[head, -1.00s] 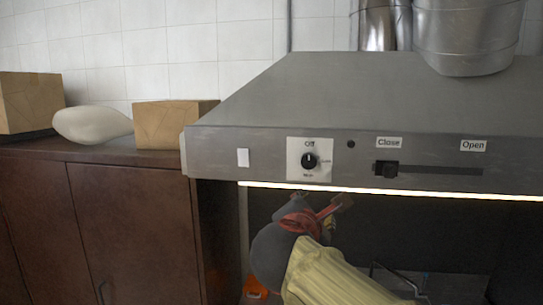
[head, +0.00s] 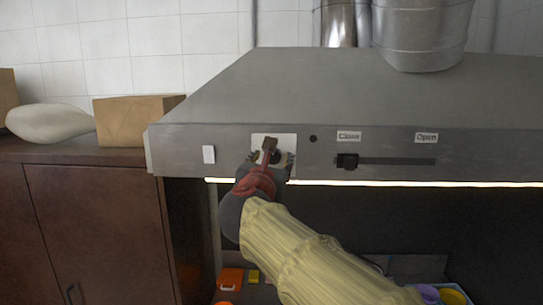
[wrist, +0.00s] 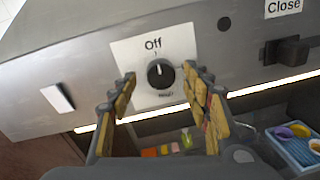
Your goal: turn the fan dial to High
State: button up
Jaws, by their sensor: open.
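The fan dial (wrist: 160,73) is a round black knob on a white plate (wrist: 122,50) on the hood's front panel. In the wrist view its white mark points up, toward the "Off" label; lower lettering is partly readable as "High". My gripper (wrist: 160,82) is open, with one yellow-padded finger on each side of the dial. I cannot tell whether either finger touches it. In the head view my gripper (head: 268,158) covers most of the dial, and the plate shows around it.
A slider (head: 347,161) sits at the "Close" end of its slot, right of the dial. A white switch (head: 209,154) is to the left. A lit strip (head: 400,184) runs along the hood's lower edge. Boxes (head: 135,120) and a pale sack (head: 50,122) lie on the cabinet.

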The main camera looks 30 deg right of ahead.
jog(key=shift+w+d, duration=0.35)
jog(key=shift+w, duration=0.05)
jog(key=c, duration=1.1)
jog(key=shift+c, duration=0.3)
